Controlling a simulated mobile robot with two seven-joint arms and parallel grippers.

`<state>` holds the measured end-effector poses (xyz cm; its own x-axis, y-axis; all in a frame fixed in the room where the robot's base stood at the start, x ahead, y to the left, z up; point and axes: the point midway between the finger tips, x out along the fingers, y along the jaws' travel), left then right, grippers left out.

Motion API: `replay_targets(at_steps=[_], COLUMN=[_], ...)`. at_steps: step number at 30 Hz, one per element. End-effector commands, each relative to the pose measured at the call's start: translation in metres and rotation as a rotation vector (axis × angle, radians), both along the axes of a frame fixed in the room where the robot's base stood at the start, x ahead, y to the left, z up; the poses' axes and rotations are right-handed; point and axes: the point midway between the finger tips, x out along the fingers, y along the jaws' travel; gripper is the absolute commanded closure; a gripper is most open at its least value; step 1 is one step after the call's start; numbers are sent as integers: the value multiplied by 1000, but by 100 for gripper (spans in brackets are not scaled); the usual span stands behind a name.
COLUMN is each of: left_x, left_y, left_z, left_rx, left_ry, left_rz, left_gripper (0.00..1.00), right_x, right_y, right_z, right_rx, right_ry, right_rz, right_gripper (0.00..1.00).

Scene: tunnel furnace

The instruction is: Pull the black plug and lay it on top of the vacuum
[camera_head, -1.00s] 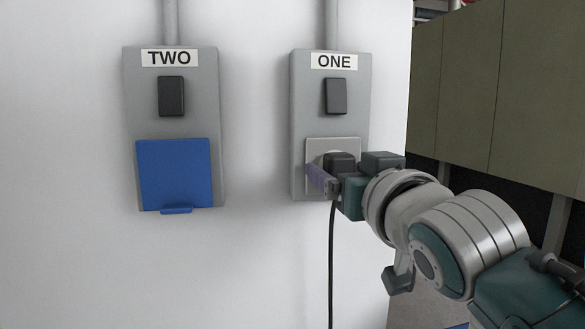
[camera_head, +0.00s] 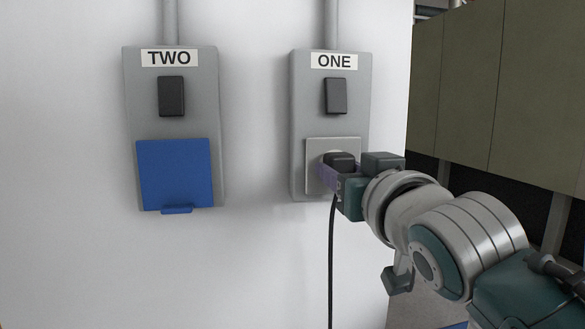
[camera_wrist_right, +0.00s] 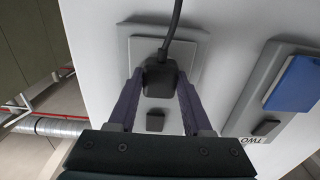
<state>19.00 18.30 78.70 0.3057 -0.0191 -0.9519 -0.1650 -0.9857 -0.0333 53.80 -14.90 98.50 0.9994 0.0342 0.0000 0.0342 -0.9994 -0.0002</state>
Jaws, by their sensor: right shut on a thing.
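The black plug (camera_head: 341,160) is at the socket (camera_head: 320,150) in the lower part of the box labelled ONE. My right gripper (camera_head: 334,178) reaches it from the right and is shut on it. In the right wrist view, the black plug (camera_wrist_right: 160,78) sits between the two purple fingers of my right gripper (camera_wrist_right: 158,90), and its cable runs up the picture. I cannot tell whether the plug is fully seated in the socket. In the head view, the cable (camera_head: 331,260) hangs straight down from the plug. The vacuum and my left gripper are not in view.
The box labelled TWO (camera_head: 215,130) is on the wall to the left, with a black switch (camera_head: 171,96) and a closed blue cover (camera_head: 174,172). Box ONE also has a black switch (camera_head: 336,96). Olive panels (camera_head: 470,90) stand beyond the wall's right edge.

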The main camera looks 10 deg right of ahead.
Motion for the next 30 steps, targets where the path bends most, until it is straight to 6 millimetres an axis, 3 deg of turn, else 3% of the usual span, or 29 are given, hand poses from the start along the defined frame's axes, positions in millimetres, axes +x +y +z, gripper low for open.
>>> replay_targets(at_steps=[1,6,20,30], left_x=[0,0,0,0], left_y=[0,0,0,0], left_z=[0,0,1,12], left_rx=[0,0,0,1], left_ry=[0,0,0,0], left_rz=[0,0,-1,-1], left_gripper=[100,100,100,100], right_x=[0,0,-1,-13], right_y=[0,0,0,0], right_z=[0,0,1,1], right_rx=[0,0,0,1], right_ry=[0,0,-1,1], right_rz=[0,0,0,0], right_gripper=[81,100,100,100])
